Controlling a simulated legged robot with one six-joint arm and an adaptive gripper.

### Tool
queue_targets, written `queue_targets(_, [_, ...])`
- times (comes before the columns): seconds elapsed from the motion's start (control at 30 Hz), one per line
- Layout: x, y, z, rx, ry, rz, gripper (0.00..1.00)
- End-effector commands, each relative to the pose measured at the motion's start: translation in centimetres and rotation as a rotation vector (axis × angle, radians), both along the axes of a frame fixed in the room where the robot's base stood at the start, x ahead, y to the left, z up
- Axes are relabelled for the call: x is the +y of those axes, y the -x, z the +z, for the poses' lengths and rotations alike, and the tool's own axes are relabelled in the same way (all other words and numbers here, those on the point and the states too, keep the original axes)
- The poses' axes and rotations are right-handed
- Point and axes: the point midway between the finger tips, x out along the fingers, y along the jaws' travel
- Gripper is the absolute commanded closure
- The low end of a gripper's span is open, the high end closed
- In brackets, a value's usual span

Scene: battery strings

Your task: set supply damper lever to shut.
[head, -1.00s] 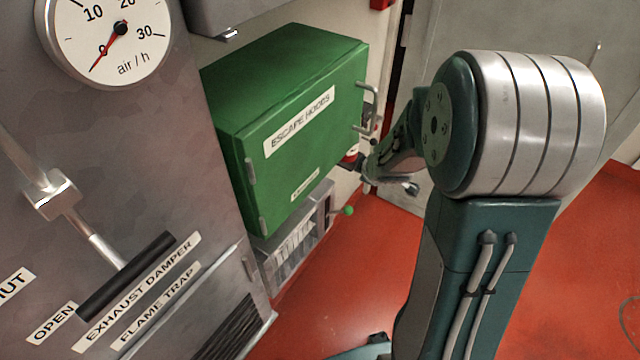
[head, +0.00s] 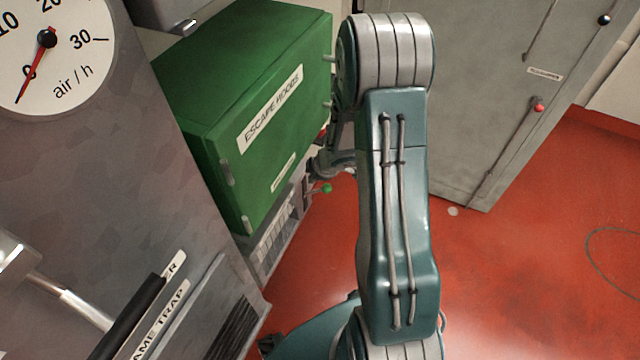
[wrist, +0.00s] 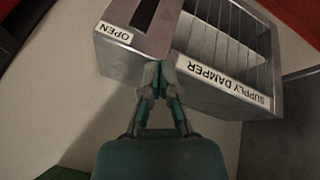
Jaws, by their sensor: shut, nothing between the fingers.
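The supply damper (wrist: 215,50) is a grey louvred box in the wrist view, with a "SUPPLY DAMPER" label and an "OPEN" label (wrist: 114,33) beside a dark slot (wrist: 143,14). No lever is clear in that view. In the head view the louvred box (head: 268,240) hangs under the green cabinet, and a green knob (head: 327,188) stands out at its right end. My gripper (wrist: 158,82) is shut and empty, its fingertips in front of the box near the label edge. In the head view my arm and the cabinet partly hide it.
The green "ESCAPE HOODS" cabinet (head: 262,120) overhangs the damper. At left a grey panel carries an air gauge (head: 45,45) and a black-handled exhaust damper lever (head: 130,315). A grey door (head: 480,90) stands behind.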

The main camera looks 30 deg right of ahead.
Motion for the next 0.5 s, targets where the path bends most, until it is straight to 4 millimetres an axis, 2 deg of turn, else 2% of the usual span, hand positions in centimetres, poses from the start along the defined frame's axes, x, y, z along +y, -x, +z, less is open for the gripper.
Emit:
queue_targets(0.23, [0.8, -1.6, -3.8, 0.004, 0.0, 0.0, 1.0])
queue_targets(0.33, [-0.8, -1.1, -4.6, 0.001, 0.0, -0.005, 1.0])
queue_targets(0.5, [-2.2, -0.7, -5.5, 0.0, 0.001, -0.003, 1.0])
